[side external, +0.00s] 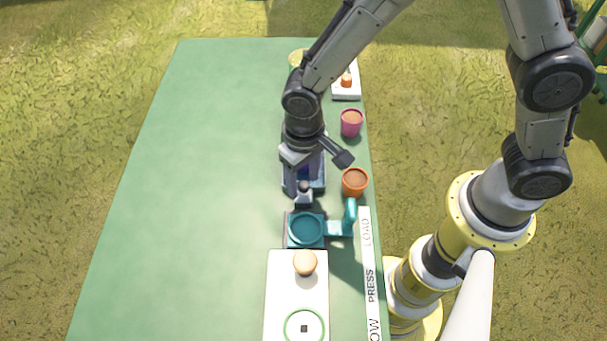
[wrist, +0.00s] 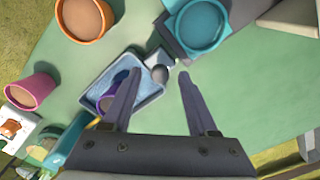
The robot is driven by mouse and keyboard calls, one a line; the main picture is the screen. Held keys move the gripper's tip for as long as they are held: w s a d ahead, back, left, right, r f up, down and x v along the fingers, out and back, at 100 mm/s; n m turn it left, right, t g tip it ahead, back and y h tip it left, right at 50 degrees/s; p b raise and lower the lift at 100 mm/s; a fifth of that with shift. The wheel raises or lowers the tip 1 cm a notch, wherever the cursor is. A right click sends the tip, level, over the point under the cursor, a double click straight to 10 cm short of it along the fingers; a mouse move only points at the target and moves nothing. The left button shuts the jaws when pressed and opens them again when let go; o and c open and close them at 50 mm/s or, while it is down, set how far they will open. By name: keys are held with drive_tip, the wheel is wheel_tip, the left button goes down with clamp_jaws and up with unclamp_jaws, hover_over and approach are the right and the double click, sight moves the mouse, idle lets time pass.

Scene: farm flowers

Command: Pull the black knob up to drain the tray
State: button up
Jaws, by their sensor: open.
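The black knob (wrist: 159,73) looks like a dark grey ball on a small pale block at the edge of the blue tray. In the side view the knob (side external: 305,186) sits just below my gripper (side external: 300,180). The tray (wrist: 149,101) holds bluish water and a purple pot (wrist: 106,103); in the side view it (side external: 318,187) is mostly hidden behind my gripper. In the wrist view my gripper (wrist: 159,74) is open, and the knob appears between its fingertips, nearer the left one. I cannot tell whether either finger touches it or how far above it they are.
A teal dish (side external: 306,229) with a teal lever (side external: 350,217) stands close in front of the knob. An orange pot (side external: 355,182) and a pink pot (side external: 352,122) stand along the right edge. A white board (side external: 283,290) bears a wooden knob (side external: 304,262). The green table's left side is clear.

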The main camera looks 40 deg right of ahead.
sight(304, 184)
wheel_tip(304, 184, up, 14)
idle(0.6)
drive_tip(key=shift+d, duration=0.1)
drive_tip(key=s+d+r+m+t+y, duration=0.1)
drive_tip(key=s+d+r+m+t, duration=0.25)
drive_tip(key=d+r, duration=0.9)
drive_tip(key=s+d+f+n+t+h, duration=0.1)
drive_tip(key=s+d+f+n+t, duration=0.1)
drive_tip(key=s+d, duration=0.6)
wheel_tip(304, 184, down, 2)
drive_tip(key=shift+s+f+n, duration=0.1)
drive_tip(key=shift+s+n, duration=0.65)
drive_tip(key=shift+s, duration=0.4)
